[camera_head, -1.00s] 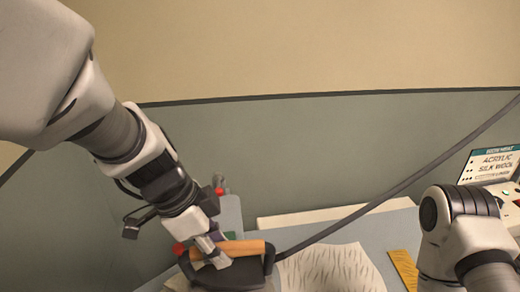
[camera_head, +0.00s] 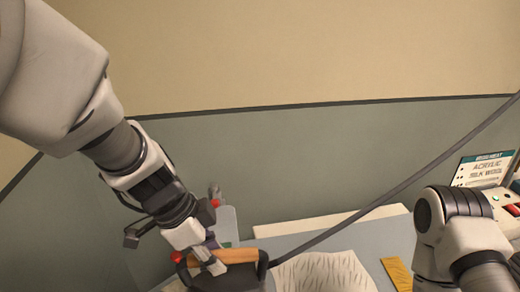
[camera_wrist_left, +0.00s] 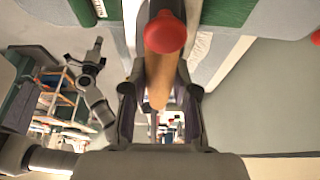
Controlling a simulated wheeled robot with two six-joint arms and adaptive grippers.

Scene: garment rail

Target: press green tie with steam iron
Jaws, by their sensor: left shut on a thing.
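The steam iron (camera_head: 246,274) is a dark body with an orange-brown handle and a red knob, low in the head view. My left gripper (camera_head: 213,264) is shut around its handle. The left wrist view shows the handle (camera_wrist_left: 158,92) between the fingers, with the red knob (camera_wrist_left: 166,34) in front. I cannot tell whether the iron's sole touches anything. Green patches (camera_wrist_left: 232,10) lie at the top of the wrist view, but I cannot tell whether they are the tie. In the wrist view my right gripper (camera_wrist_left: 94,50) is small and its jaws are unclear.
A dark hose (camera_head: 380,200) rises from the iron to the upper right. A pale patterned cloth (camera_head: 325,273) and a yellow strip (camera_head: 398,274) lie on the grey table (camera_head: 372,242). A bottle (camera_head: 226,224) stands behind the iron. A labelled sign (camera_head: 484,172) is at the right.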

